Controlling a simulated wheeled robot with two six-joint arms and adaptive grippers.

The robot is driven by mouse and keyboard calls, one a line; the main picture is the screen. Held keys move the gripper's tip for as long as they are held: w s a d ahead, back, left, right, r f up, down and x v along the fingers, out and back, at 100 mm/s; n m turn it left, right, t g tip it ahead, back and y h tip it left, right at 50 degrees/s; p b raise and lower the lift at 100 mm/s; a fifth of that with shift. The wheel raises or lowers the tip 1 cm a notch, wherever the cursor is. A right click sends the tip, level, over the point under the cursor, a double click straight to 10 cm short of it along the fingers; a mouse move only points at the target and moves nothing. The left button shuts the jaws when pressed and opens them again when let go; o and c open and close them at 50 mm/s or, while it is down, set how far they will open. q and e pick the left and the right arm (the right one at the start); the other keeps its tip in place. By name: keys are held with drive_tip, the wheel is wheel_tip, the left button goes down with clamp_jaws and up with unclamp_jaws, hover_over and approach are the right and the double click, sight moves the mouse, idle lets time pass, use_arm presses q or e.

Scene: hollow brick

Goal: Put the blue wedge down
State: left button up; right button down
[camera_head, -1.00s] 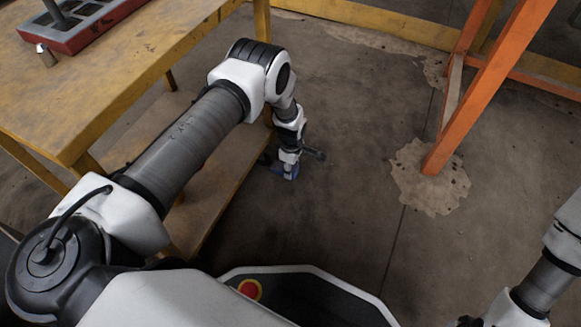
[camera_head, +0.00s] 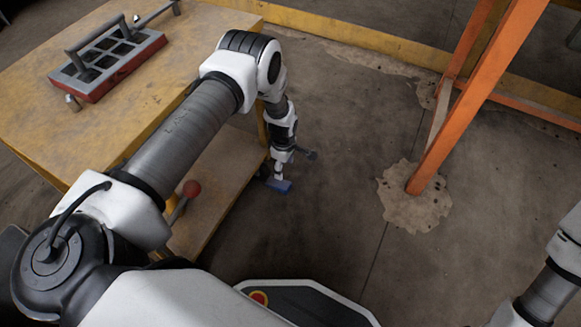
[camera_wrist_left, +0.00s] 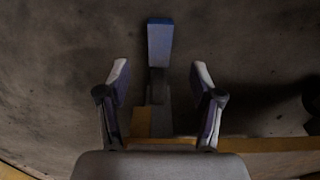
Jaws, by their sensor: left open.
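The blue wedge (camera_head: 279,186) shows just below my left gripper (camera_head: 273,176) in the head view, near the floor beside the bench's lower shelf. In the left wrist view the wedge (camera_wrist_left: 160,45) lies on the line between the fingers and beyond their tips. My left gripper (camera_wrist_left: 160,72) is open, with a finger on either side and a gap to the wedge. The wedge appears to rest on the concrete floor, though its underside is hidden. My right arm shows at the lower right of the head view, but its gripper is out of frame.
A yellow workbench (camera_head: 60,135) with a lower shelf (camera_head: 222,185) stands at the left. A red and grey brick mould (camera_head: 125,75) sits on top. A red-knobbed lever (camera_head: 192,188) shows near the shelf. An orange post (camera_head: 470,115) stands right. Floor between is clear.

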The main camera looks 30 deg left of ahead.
use_arm(q)
drive_tip(key=shift+s+r, duration=0.1)
drive_tip(key=shift+r, duration=0.5)
drive_tip(key=s+d+m, duration=0.3)
drive_tip(key=s+m, duration=0.2)
drive_tip(key=s, duration=0.3)
drive_tip(key=s+d+m, duration=0.2)
drive_tip(key=s+m, duration=0.2)
drive_tip(key=s, duration=0.4)
drive_tip(key=s+d+r+m, duration=0.1)
drive_tip(key=s+r+m, duration=0.3)
drive_tip(key=s, duration=0.3)
drive_tip(key=s+d+r+m, duration=0.1)
drive_tip(key=s+r+m, duration=0.3)
drive_tip(key=s, duration=0.3)
drive_tip(key=shift+m, duration=0.6)
drive_tip(key=shift+d, duration=0.1)
